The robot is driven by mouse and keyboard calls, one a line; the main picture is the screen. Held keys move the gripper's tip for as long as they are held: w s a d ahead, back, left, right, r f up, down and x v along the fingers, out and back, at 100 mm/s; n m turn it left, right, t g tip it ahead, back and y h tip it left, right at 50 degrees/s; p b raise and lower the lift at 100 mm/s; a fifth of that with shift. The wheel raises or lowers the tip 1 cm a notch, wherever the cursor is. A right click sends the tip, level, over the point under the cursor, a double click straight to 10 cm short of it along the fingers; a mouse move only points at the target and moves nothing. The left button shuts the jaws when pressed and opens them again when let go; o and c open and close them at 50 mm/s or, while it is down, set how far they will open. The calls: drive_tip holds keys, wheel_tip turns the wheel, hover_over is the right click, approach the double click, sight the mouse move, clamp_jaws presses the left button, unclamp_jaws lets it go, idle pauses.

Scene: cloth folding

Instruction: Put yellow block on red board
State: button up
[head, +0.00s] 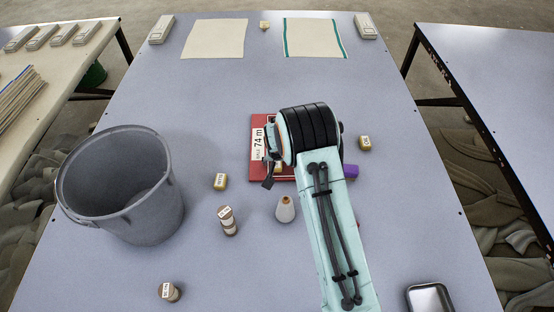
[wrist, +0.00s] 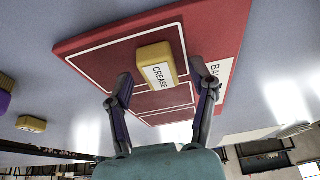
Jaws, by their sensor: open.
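The red board (head: 257,172) lies on the table, partly hidden under my arm in the head view. In the wrist view the board (wrist: 98,72) shows white outlines and a white label strip. A yellow block (wrist: 155,65) marked "CREASE" sits on the board's red panels. My gripper (wrist: 163,90) is open, its two fingers apart just short of the block, one toward each side; neither clearly touches it. In the head view my wrist mostly hides the fingers. Other yellow blocks lie on the table, one (head: 220,181) left of the board and one (head: 365,142) right of it.
A grey bucket (head: 120,190) stands at left. A metal tray (head: 430,298) is at front right.

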drive_tip(key=s+d+r+g, duration=0.1)
drive_tip(key=s+r, duration=0.4)
drive_tip(key=r, duration=0.3)
drive_tip(key=s+d+r, duration=0.2)
drive_tip(key=s+r, duration=0.3)
drive_tip(key=r, duration=0.4)
drive_tip(key=s+d+r+g, duration=0.2)
drive_tip(key=s+r, duration=0.1)
drive_tip(key=s, duration=1)
drive_tip(key=s+d+r+n+g, duration=0.1)
drive_tip(key=s+d+r, duration=0.2)
drive_tip(key=s, duration=1.1)
drive_tip(key=shift+g+y, duration=0.4)
